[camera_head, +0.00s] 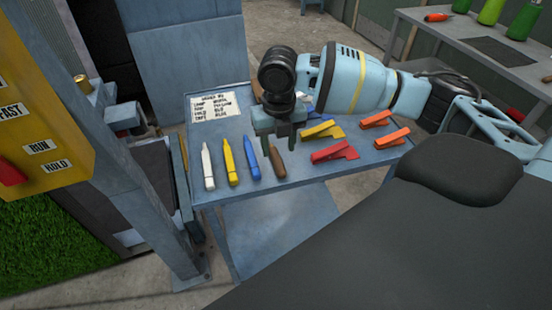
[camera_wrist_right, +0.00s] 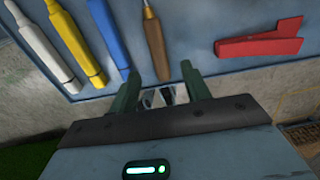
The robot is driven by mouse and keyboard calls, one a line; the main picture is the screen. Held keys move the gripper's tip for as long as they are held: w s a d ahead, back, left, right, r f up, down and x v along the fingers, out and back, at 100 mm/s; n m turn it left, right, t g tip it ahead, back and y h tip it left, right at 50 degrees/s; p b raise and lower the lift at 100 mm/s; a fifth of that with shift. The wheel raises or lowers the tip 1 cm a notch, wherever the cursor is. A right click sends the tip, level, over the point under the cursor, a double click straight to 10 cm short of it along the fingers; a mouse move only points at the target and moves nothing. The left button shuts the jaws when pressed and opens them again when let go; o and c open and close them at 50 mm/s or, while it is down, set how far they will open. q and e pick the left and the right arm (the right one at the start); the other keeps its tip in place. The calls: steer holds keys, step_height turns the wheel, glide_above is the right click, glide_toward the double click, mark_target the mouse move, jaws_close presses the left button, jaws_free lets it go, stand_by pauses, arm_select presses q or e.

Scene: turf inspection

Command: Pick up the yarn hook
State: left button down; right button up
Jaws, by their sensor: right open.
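The yarn hook, with a brown wooden handle (camera_head: 277,161), lies on the blue-grey table among the marker pens. In the right wrist view its handle (camera_wrist_right: 154,46) points toward me, with a thin metal shaft running out at the top edge. My right gripper (camera_head: 274,138) is above the table, just beyond the handle's upper part in the head view, and it hides the shaft there. In the wrist view the open, empty jaws (camera_wrist_right: 160,72) straddle the line of the handle's near end; I cannot tell the height. My left gripper is not in view.
White (camera_head: 208,166), yellow (camera_head: 230,162) and blue (camera_head: 252,158) markers lie left of the hook. A red clip (camera_head: 335,152), a yellow clip (camera_head: 322,130) and orange clips (camera_head: 390,140) lie right. A printed card (camera_head: 215,103) lies behind. A yellow control panel (camera_head: 40,110) stands left.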

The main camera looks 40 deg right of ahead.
mark_target(278, 160)
steer(key=shift+w+f, duration=0.2)
steer(key=shift+f, duration=2.35)
steer(key=shift+d, duration=0.1)
jaws_close()
